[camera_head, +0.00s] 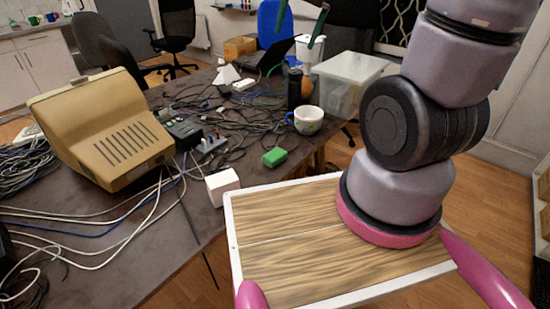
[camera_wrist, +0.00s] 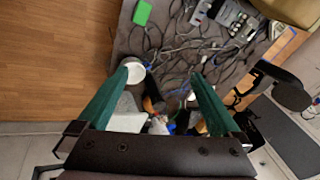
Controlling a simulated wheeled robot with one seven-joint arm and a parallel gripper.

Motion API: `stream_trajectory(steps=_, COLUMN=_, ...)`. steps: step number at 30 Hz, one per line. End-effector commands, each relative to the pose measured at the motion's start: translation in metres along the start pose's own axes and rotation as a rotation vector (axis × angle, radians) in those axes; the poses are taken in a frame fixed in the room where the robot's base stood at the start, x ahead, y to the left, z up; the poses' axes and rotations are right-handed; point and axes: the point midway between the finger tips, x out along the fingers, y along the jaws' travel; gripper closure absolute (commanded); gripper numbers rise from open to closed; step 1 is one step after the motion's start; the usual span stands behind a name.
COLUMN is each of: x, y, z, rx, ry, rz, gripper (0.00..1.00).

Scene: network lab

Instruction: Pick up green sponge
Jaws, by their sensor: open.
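The green sponge (camera_head: 274,157) lies on the dark table near its front right edge, in front of the white mug. It also shows as a green block at the top of the wrist view (camera_wrist: 142,12). My gripper (camera_wrist: 161,70) is open, with its two green fingers spread apart and nothing held between them. In the head view its fingers (camera_head: 295,36) show at the top edge, high and well beyond the sponge. The gripper is not touching the sponge.
A patterned white mug (camera_head: 308,120) and a black bottle (camera_head: 294,88) stand behind the sponge. A clear bin (camera_head: 343,84) is at the right. A white box (camera_head: 222,187), a beige monitor (camera_head: 105,130) and tangled cables lie to the left. Open floor (camera_wrist: 50,60) borders the table.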

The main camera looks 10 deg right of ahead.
Motion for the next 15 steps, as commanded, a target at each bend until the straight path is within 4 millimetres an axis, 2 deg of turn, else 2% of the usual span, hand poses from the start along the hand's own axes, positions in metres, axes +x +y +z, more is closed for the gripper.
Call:
stream_trajectory(steps=1, x=0.024, y=-0.003, z=-0.003, rx=0.023, ry=-0.024, rz=0.028, gripper=0.0)
stream_trajectory(steps=8, x=0.127, y=-0.008, z=-0.007, rx=0.147, ry=-0.086, rz=0.134, gripper=0.0)
stream_trajectory(steps=15, x=0.24, y=0.007, z=0.011, rx=0.263, ry=-0.126, rz=0.256, gripper=0.0)
